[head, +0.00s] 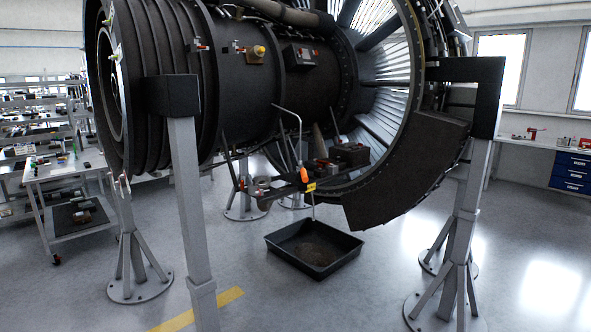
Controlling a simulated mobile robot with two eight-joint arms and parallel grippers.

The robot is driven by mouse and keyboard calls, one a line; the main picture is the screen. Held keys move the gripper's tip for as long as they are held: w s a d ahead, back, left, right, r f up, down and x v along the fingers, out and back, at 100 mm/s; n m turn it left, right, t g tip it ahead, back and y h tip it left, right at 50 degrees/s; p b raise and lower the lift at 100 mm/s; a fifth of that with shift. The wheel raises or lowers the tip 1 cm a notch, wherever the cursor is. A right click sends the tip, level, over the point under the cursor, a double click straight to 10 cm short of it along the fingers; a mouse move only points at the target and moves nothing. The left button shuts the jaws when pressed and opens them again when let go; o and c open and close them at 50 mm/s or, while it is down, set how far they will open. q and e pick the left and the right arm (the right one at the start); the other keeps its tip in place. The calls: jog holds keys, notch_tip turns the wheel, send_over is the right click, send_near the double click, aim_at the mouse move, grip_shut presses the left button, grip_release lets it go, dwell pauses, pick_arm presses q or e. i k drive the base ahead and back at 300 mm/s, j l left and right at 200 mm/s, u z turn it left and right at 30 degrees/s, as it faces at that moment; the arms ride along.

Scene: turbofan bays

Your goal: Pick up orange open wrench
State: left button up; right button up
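I cannot make out an orange open wrench for certain in the head view. A small orange item (304,175) shows under the middle of the turbofan engine, among pipes and fittings. It is too small to tell what it is. A white table (46,173) at the left carries several small items, too small to tell apart. Neither of my grippers is in view.
The large dark turbofan engine (235,95) rests on grey stands (187,200). A black drip tray (340,262) lies on the floor under it. A blue drawer cabinet (572,170) stands at the right under a bench. The front floor is mostly clear.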

aim_at(304, 175)
jog(key=i+l+u, duration=0.4)
jog(key=i+l, duration=0.5)
jog(key=i, duration=0.15)
